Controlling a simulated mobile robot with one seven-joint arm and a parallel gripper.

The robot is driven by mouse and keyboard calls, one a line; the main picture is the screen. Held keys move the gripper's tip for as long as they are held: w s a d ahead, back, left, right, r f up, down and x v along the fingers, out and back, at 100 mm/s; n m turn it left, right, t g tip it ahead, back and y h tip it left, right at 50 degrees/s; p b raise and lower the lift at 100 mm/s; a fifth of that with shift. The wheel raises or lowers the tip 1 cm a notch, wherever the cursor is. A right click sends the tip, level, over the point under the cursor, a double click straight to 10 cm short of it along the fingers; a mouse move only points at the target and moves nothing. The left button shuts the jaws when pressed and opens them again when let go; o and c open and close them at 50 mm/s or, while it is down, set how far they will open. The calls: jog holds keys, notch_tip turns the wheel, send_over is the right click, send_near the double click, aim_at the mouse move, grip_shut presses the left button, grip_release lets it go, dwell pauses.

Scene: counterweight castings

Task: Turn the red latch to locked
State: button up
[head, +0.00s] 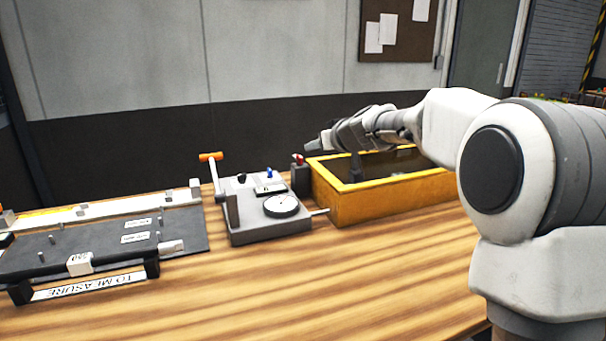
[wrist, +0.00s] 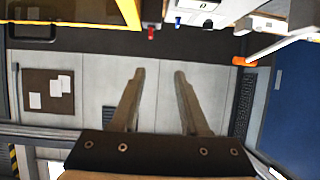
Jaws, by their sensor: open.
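A small red latch (head: 298,158) sits on top of a dark post beside the left end of the yellow bin. It also shows as a small red piece in the wrist view (wrist: 151,33), near the top edge. My gripper (head: 313,146) is above and just right of the red latch in the head view, apart from it as far as I can see. In the wrist view my gripper (wrist: 159,74) has its two fingers spread with nothing between them. The latch is too small to tell its turned position.
A yellow bin (head: 375,206) stands right of the latch. Left of it is a grey fixture (head: 265,238) with a round dial (head: 282,205), a blue knob (head: 269,172) and an orange-handled lever (head: 211,157). A dark measuring plate (head: 100,243) lies further left. The front of the wooden table is clear.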

jog(key=w+f+b, duration=0.1)
jog(key=w+f, duration=0.2)
jog(key=w, duration=0.1)
jog(key=p, duration=0.9)
send_near(300, 156)
jog(key=x, duration=0.4)
jog(key=w+p, duration=0.1)
jog(key=p, duration=0.1)
jog(key=w+a+f+p, duration=0.1)
jog(key=w+p, duration=0.1)
jog(key=shift+a+f+t, duration=0.1)
jog(key=shift+a+t, duration=0.05)
jog(key=shift+t, duration=0.15)
jog(key=p, duration=0.1)
jog(key=w+p, duration=0.1)
jog(key=p, duration=0.1)
jog(key=shift+w+a+f, duration=0.1)
jog(key=shift+a+f, duration=0.1)
jog(key=shift+w+a+f+p, duration=0.3)
jog(key=shift+w+f+p, duration=0.2)
jog(key=shift+p, duration=0.65)
grip_shut()
